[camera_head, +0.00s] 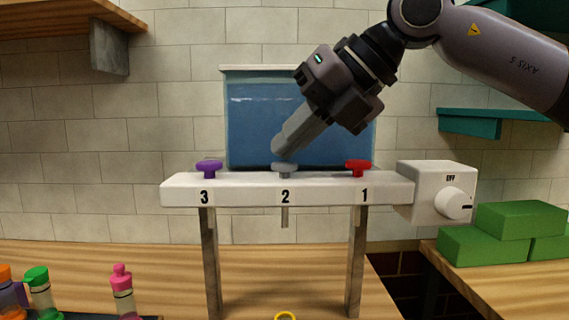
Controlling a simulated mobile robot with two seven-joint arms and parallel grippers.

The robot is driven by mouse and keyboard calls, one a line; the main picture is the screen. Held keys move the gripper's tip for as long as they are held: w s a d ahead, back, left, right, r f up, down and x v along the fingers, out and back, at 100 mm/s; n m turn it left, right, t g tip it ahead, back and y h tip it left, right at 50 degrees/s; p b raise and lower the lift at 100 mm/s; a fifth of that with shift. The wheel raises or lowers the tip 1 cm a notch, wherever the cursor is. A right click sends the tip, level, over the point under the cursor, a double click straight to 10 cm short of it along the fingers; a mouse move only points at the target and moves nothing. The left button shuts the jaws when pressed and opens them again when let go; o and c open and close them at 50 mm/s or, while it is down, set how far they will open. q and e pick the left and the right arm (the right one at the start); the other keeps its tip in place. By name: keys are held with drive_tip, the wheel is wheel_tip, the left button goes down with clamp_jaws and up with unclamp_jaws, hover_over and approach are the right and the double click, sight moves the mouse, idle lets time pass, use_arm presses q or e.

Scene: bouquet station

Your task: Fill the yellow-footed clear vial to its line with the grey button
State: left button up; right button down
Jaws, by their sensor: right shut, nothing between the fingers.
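The grey button (285,167) sits at the middle of the white dispenser bar (245,190), above the label 2. My right gripper (280,148) is shut and empty, with its fingertips just above or touching the grey button; I cannot tell which. A short grey spout (285,217) hangs under the bar below that button. A yellow ring (285,316), perhaps the foot or rim of the vial, shows at the bottom edge below the spout. The clear vial body and its fill line cannot be made out. My left gripper is not in view.
A purple button (209,167) is at label 3 and a red button (358,167) at label 1. A white knob (455,203) marked OFF is at the right. A blue tank (255,120) stands behind. Green blocks (520,219) are at right, and colored-capped vials (38,290) at lower left.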

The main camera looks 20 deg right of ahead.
sight(293, 164)
drive_tip(key=shift+f+b, duration=0.3)
drive_tip(key=shift+f, duration=0.1)
drive_tip(key=shift+r, duration=0.1)
idle(0.3)
drive_tip(key=shift+r+p, duration=0.75)
drive_tip(key=shift+r, duration=0.2)
drive_tip(key=shift+r, duration=0.1)
wheel_tip(293, 164, up, 5)
drive_tip(key=p, duration=0.4)
idle(1.3)
